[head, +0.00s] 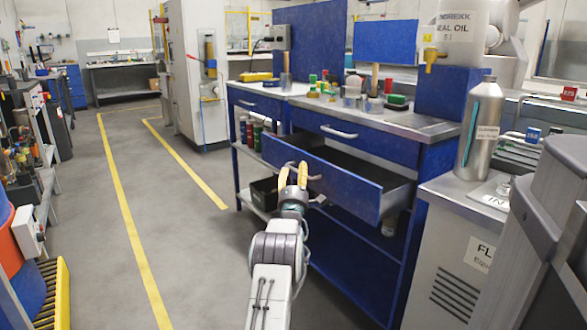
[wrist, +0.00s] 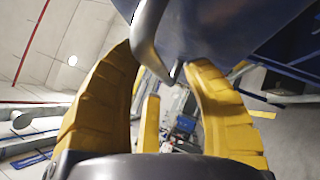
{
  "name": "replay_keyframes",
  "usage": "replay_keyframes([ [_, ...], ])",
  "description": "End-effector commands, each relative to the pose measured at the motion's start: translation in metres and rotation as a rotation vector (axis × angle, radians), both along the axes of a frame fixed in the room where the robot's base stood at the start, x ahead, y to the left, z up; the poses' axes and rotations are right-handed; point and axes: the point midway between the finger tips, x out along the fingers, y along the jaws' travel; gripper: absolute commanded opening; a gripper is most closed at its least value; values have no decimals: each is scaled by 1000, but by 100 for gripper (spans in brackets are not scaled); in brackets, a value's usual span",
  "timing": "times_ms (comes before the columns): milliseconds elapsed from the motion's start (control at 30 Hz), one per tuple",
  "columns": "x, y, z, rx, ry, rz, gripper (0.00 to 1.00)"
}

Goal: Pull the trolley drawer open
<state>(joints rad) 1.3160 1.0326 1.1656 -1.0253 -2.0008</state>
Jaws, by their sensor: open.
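The blue trolley (head: 425,128) stands right of centre in the head view. Its lower drawer (head: 345,190) is pulled well out, and its inside shows behind the blue front. My gripper (head: 293,173) is at the drawer front, by the left part of its grey handle (head: 313,178). The blue drawer front (wrist: 225,25) fills the top there. Whether a finger touches the handle I cannot tell.
An upper drawer (head: 365,141) is shut above. Bottles and tools stand on the trolley top. A metal canister (head: 480,130) stands on a cabinet at right. Open floor (head: 190,250) with yellow lines lies to the left; a yellow-edged step (head: 55,295) is at far left.

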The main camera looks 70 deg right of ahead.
Motion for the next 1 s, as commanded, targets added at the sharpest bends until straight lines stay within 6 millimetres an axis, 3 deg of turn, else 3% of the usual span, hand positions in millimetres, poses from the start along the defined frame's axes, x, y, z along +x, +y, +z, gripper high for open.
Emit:
replay_keyframes([
  [433, -5, -1, 5, 0, -1, -5, 46],
  [900, -4, -1, 5, 0, -1, -5, 4],
  [1000, -4, -1, 5, 0, -1, -5, 0],
])
